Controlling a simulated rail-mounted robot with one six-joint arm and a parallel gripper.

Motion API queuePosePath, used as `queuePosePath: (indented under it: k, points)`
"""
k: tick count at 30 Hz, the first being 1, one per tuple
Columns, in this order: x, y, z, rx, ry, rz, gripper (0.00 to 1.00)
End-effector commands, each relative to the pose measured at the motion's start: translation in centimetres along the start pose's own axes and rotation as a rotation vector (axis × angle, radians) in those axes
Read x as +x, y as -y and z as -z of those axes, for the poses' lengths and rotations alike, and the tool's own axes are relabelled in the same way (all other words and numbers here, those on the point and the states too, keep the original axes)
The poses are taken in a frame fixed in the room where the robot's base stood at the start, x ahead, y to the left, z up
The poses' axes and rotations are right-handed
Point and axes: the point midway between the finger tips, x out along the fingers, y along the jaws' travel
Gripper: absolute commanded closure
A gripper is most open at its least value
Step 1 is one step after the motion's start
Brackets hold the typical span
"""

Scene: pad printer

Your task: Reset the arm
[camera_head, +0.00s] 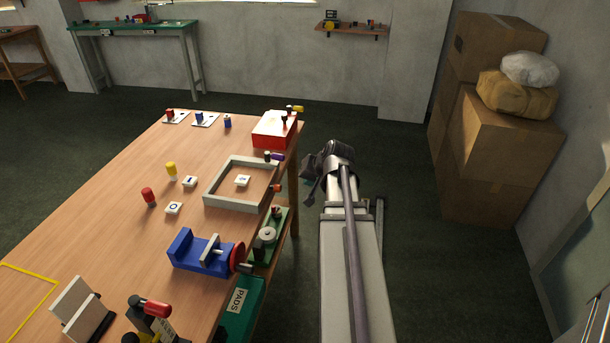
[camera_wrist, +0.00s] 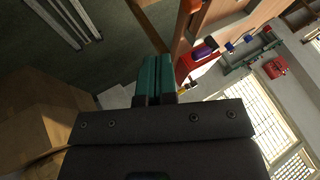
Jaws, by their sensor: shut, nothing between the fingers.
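My gripper (camera_wrist: 156,78) shows in the wrist view with its two green fingers side by side and closed, with nothing between them. In the head view my arm reaches up beside the right edge of the wooden table (camera_head: 110,215), and its dark wrist end is over the open floor. The fingers cannot be made out clearly in the head view. The gripper touches nothing that I can see.
On the table are a blue vise (camera_head: 205,252), a grey square frame (camera_head: 232,205) around a white tile, a red box (camera_head: 274,130), and red, yellow and blue pieces. Cardboard boxes (camera_head: 500,150) are stacked at the right. The floor between is clear.

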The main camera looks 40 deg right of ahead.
Motion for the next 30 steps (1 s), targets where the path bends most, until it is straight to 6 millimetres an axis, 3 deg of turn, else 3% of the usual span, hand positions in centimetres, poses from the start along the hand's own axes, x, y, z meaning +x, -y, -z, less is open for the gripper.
queuePosePath:
  k: [11,14,15,17,24,27,30]
  points:
    - [0.1,-0.1,-0.3,0.001,0.016,-0.003,1.00]
    - [-0.4,-1.0,-2.7,-0.019,0.105,-0.058,1.00]
    - [-1.0,-0.7,-4.4,-0.046,0.165,-0.093,1.00]
    - [-1.8,1.5,-7.2,-0.118,0.261,-0.136,1.00]
    - [-6.6,13.9,-19.4,-0.541,0.569,-0.277,1.00]
    - [-8.0,18.2,-23.1,-0.694,0.604,-0.278,1.00]
    - [-8.3,21.0,-25.3,-0.777,0.616,-0.252,1.00]
